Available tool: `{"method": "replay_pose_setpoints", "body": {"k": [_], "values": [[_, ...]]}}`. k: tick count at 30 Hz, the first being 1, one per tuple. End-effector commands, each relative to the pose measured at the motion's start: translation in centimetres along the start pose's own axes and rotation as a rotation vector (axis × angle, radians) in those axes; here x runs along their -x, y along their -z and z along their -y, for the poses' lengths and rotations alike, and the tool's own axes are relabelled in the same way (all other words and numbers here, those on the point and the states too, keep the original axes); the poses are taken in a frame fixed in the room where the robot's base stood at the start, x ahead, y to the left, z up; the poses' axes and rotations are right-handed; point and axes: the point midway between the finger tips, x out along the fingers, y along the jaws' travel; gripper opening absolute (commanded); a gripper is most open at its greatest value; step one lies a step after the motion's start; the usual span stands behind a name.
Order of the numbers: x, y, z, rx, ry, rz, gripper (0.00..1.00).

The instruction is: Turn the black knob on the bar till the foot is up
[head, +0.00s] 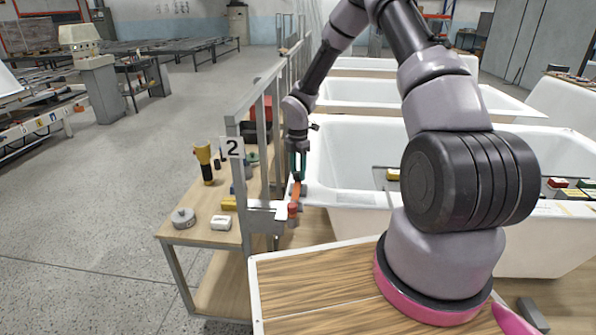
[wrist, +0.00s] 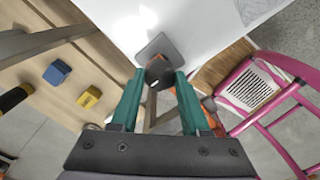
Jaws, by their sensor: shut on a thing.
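My gripper (wrist: 158,80) has green fingers that close on the black knob (wrist: 158,69) from both sides in the wrist view. A grey square plate (wrist: 176,48), perhaps the foot, lies just beyond the knob, over the white tub surface; I cannot tell whether it touches. An orange part, perhaps of the bar (wrist: 208,108), shows beside the right finger, mostly hidden. In the head view my gripper (head: 298,173) points down at the tub's left rim, above an orange part (head: 296,190). The knob is hidden there.
A metal frame with a "2" sign (head: 231,147) stands left of my gripper. A wooden bench (head: 205,232) holds a yellow-black tool (head: 205,162) and small blocks. The white tub (head: 345,215) is to the right. A pink frame (wrist: 262,125) shows in the wrist view.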

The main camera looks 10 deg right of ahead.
Motion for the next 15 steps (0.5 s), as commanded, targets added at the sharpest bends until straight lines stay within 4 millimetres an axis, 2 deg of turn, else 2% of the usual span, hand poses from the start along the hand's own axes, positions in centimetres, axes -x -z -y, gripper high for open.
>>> {"method": "replay_pose_setpoints", "body": {"k": [14,15], "values": [[0.09,-0.10,-0.12,0.017,-0.003,0.002,0.00],[0.09,-0.10,-0.12,0.017,-0.003,0.002,0.49]]}}
